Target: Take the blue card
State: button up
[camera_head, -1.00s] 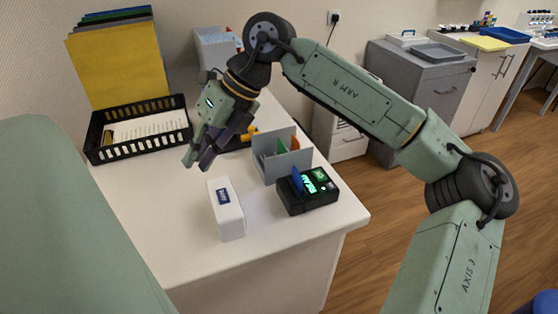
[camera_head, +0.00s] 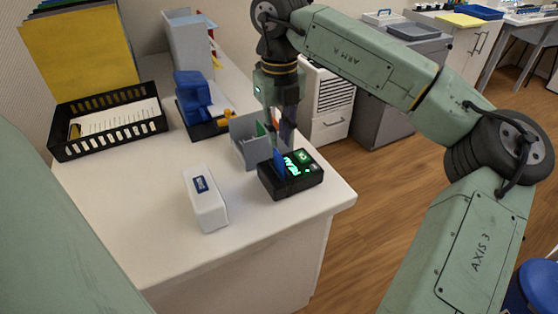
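The blue card (camera_head: 279,163) stands upright in the left part of a black card reader (camera_head: 290,182) with lit green displays, near the right front of the white counter. My gripper (camera_head: 284,138) points down just above and behind the card and reader, in front of my arm's wrist. Its dark fingertips are partly hidden and overlap the card holder in the picture, so I cannot tell whether they touch the card or how far apart they are. A grey card holder (camera_head: 246,152) stands behind the reader, with a green card (camera_head: 261,130) in it.
A white box with a blue label (camera_head: 206,203) lies left of the reader. A black basket with papers (camera_head: 108,122), a yellow folder (camera_head: 80,55) and a blue device on a black base (camera_head: 193,95) stand further back. The counter's front left is clear.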

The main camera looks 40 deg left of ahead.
notch_tip(320, 180, down, 5)
jog(key=b, duration=0.2)
jog(key=shift+b, duration=0.3)
jog(key=shift+r, duration=0.1)
grip_shut()
notch_tip(320, 180, up, 10)
jog(key=p, duration=0.7)
dwell(0.5)
